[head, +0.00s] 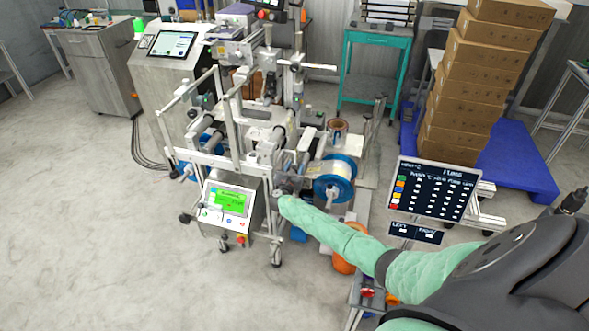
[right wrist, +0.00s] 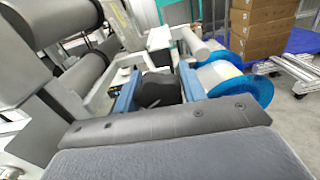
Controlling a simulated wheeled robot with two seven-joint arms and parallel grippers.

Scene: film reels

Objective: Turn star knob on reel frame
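The reel frame (head: 255,150) is a grey metal stand with rollers and film reels in the middle of the head view. My right arm reaches in from the right to its front, and the right gripper (head: 283,190) is at the frame, small and partly hidden by my green sleeve. In the right wrist view, the two blue fingers (right wrist: 158,86) are apart, on either side of a dark, rounded knob (right wrist: 158,92). I cannot tell whether they touch it. The knob's star shape is not clear. My left gripper is not in view.
A blue-flanged reel (head: 333,178) sits just right of my gripper. A control box with a green screen (head: 230,201) is at the frame's front left. Stacked cartons (head: 480,80) stand on a blue pallet (head: 525,165) at the right. The floor at the front left is clear.

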